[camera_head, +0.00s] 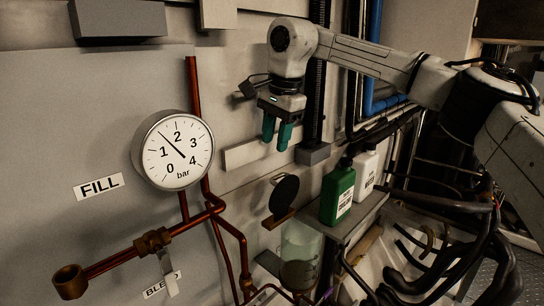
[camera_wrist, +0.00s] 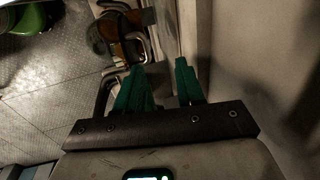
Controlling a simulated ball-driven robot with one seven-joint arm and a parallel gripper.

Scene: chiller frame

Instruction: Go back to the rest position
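My gripper (camera_head: 276,143) hangs in the air at the upper middle of the head view, its two green fingers pointing down. It is open, with a gap between the fingers and nothing held. In the wrist view my gripper (camera_wrist: 160,75) also shows two separate green fingers with a clear gap. My gripper is above and left of a green bottle (camera_head: 337,194) and a white bottle (camera_head: 365,172), and touches neither.
A round pressure gauge (camera_head: 178,152) is on the panel at left, with copper pipes (camera_head: 194,90). The bottles stand on a grey shelf (camera_head: 352,217). A clear beaker (camera_head: 300,250) and a dark round disc (camera_head: 284,194) are below my gripper. The wrist view shows floor (camera_wrist: 45,90) at left.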

